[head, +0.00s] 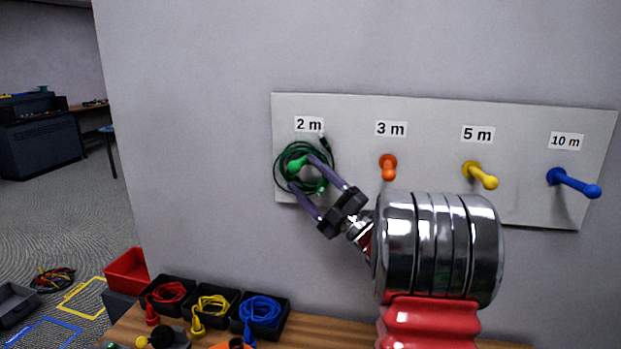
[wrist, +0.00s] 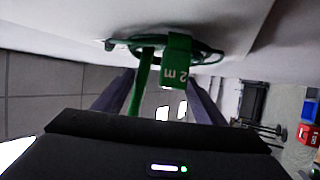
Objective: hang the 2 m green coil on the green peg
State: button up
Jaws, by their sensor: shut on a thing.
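The green coil (head: 280,168) is up against the white board under the "2 m" label. The green peg (head: 297,163) shows inside its ring, so the coil looks to be around the peg. My gripper (head: 303,172) reaches up to it from the lower right, its two purple fingers at the coil, shut on it. In the wrist view the coil (wrist: 125,44) lies flat near the wall beyond the fingers, with its green "2 m" tag (wrist: 179,72) facing me. A green rod, apparently the peg (wrist: 141,82), points toward the camera. The exact finger contact is hard to see.
The orange peg (head: 388,166), yellow peg (head: 480,174) and blue peg (head: 573,182) are empty on the board (head: 430,112). Below, black bins with red (head: 167,292), yellow (head: 211,304) and blue (head: 260,310) cables stand on the wooden bench (head: 320,328).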

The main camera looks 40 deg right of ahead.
jog(key=shift+w+d+f, duration=0.1)
jog(key=shift+d+f, duration=0.05)
jog(key=shift+f, duration=0.35)
jog(key=v, duration=1.3)
jog(key=shift+s+r, duration=0.15)
jog(key=shift+s, duration=0.2)
